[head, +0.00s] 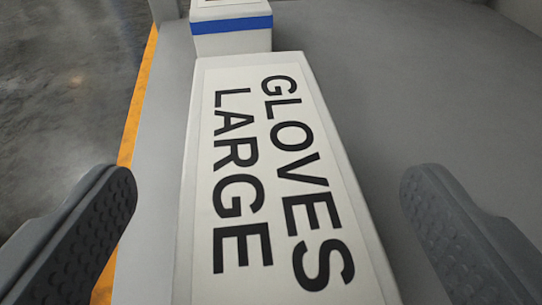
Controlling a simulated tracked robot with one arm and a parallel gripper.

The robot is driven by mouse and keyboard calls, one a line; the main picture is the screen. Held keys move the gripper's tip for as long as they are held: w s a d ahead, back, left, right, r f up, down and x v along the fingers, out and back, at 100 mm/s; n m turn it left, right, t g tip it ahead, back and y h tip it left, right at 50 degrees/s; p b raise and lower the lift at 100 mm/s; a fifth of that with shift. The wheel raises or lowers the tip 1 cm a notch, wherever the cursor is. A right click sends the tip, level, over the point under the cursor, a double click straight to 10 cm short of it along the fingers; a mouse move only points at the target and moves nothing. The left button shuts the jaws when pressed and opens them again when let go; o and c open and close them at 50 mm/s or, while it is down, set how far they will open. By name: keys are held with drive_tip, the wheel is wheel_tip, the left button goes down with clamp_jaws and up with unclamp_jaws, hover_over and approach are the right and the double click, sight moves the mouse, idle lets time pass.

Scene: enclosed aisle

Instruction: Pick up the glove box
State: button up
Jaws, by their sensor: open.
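The glove box (205,170) is a long white box with a label reading "GLOVES LARGE" in black letters. It lies on a grey surface in the middle of the head view and runs from the centre down past the bottom edge. My gripper (268,205) is open, with one dark textured finger to the left of the box and the other to the right. Gaps show between both fingers and the box sides, so it holds nothing. The near end of the box is out of the picture.
A white box with a blue band (232,42) stands just beyond the far end of the glove box, partly cut off at the top. The grey surface (430,100) is clear on the right. An orange edge strip (137,95) borders it on the left, with dark floor (60,100) beyond.

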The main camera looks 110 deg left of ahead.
drive_tip(key=shift+x, duration=0.85)
drive_tip(key=c, duration=1.7)
drive_tip(key=shift+r, duration=0.2)
